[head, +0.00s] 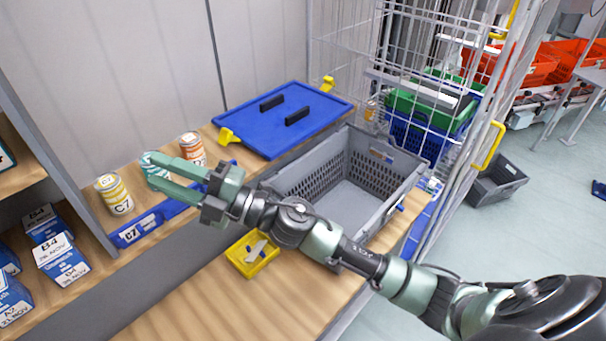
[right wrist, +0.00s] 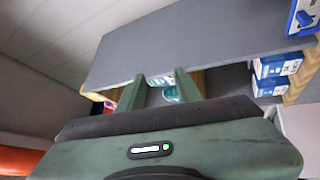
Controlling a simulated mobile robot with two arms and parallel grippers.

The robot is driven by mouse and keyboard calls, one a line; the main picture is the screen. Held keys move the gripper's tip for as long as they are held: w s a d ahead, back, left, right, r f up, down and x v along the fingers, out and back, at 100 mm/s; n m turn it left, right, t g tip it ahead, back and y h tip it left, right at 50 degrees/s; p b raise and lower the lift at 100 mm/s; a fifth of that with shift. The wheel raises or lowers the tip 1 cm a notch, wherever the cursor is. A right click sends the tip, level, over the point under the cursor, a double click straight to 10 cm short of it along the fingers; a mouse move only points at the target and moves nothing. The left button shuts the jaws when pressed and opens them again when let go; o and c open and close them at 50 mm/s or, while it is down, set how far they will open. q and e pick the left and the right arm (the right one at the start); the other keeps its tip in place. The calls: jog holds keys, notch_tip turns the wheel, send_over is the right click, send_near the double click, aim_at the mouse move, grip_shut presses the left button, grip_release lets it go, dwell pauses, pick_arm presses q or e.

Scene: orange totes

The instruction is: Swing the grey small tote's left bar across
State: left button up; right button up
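A grey tote (head: 386,159) with perforated sides stands on the wooden bench, open and empty as far as I can see. My right arm crosses in front of its left side and hides part of its near left corner. I cannot clearly make out a separate left bar on it. My right gripper (head: 151,172) is open, away to the left of the tote, with its fingers pointing left towards a teal-and-white can. In the right wrist view the two fingers (right wrist: 160,88) stand apart with the teal can (right wrist: 171,93) beyond them. My left gripper is not in view.
A blue lid (head: 245,118) with yellow clips lies behind the tote. Cans, including a yellow-striped one (head: 115,194), stand left by a blue label rail (head: 138,231). A yellow tray (head: 239,262) sits in front. A wire cage rises at right; another grey tote (head: 503,172) is on the floor.

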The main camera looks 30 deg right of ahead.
jog(key=s+a+n+g+y, duration=0.2)
jog(key=a+n+g, duration=0.1)
jog(key=n+g, duration=0.35)
jog(key=n+g+h, duration=0.7)
jog(key=h, duration=1.2)
send_over(304, 201)
notch_tip(304, 201, down, 12)
jog(key=shift+f, duration=0.1)
jog(key=shift+f+b, duration=2.05)
jog(key=shift+f, duration=1.45)
